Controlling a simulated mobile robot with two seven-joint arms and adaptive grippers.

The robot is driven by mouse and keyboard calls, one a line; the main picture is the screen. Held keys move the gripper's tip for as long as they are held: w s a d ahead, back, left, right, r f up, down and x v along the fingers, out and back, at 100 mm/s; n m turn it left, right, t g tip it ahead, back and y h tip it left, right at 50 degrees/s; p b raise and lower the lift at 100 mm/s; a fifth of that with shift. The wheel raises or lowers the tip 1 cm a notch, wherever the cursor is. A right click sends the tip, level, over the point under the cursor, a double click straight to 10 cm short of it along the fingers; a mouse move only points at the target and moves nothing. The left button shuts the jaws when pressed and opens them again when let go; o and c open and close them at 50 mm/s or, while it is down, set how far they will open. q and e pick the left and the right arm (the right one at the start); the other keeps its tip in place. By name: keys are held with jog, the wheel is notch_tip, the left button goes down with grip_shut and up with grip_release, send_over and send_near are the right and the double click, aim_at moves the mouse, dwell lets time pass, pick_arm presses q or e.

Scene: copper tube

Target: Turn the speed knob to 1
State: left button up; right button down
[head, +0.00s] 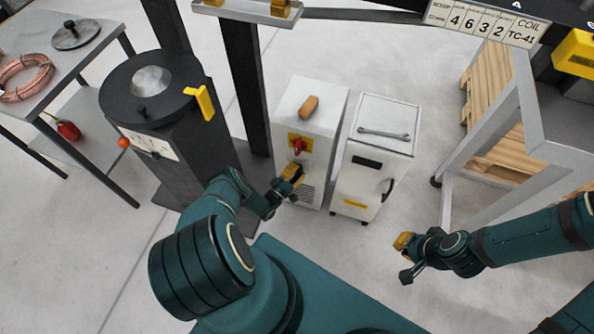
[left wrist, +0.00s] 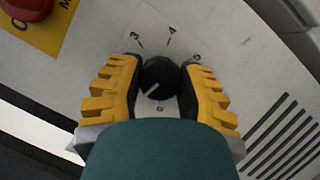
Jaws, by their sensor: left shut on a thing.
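The speed knob (left wrist: 160,75) is a round black knob on a white panel with a dial of printed numbers. In the left wrist view 3, 4 and 5 show around its upper side and a 0 below it. A white pointer line on the knob slants to the lower left. My left gripper (head: 292,180) is at the front of the white cabinet (head: 318,103), its two yellow-backed fingers shut on opposite sides of the knob. The gripper hides the knob in the head view. My right gripper (head: 403,258) is open and empty, over the floor at right.
A red switch (head: 298,146) on a yellow plate sits above the left gripper. A second white cabinet (head: 376,150) with a wrench on top stands to the right. A dark round-topped machine (head: 180,125) stands to the left. Floor is clear before the right gripper.

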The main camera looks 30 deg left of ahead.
pick_arm(q)
jog(key=shift+w+d, duration=0.1)
dwell(0.3)
jog(key=o, duration=1.2)
jog(key=s+a+f, duration=0.1)
jog(key=s+f, duration=0.1)
jog(key=s, duration=1)
jog(key=shift+a, duration=0.25)
jog(key=shift+w, duration=0.1)
